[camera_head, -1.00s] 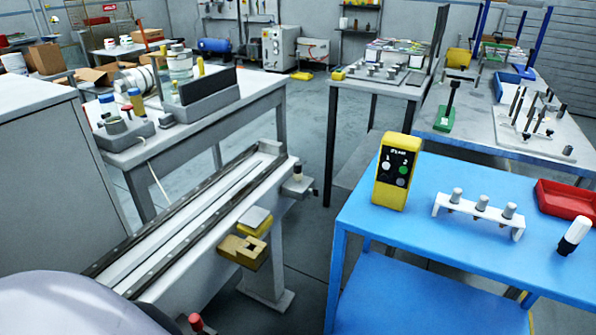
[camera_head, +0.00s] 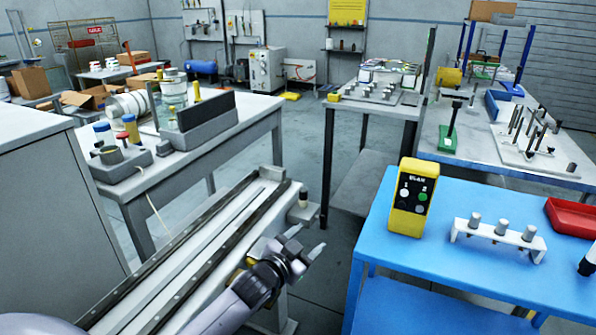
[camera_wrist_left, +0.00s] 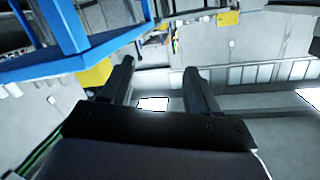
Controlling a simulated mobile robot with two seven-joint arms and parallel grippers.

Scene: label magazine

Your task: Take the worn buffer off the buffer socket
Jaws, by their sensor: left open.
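A small cylinder with a dark top (camera_head: 303,197) stands upright on a grey bracket (camera_head: 303,214) at the far end of the rail. It looks like the worn buffer on its socket, but no label confirms this. My left gripper (camera_head: 309,241) is open and empty, in front of and below that bracket in the head view, apart from it. In the left wrist view, its two fingers (camera_wrist_left: 157,84) are spread with nothing between them. That view does not clearly show the buffer.
The long rail (camera_head: 190,255) runs beside my left arm. At right, a blue table (camera_head: 440,265) holds a yellow button box (camera_head: 412,197), a white rack (camera_head: 500,233) with three grey cylinders, and a red tray (camera_head: 572,216). My arm partly hides a yellow part on the rail's side.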

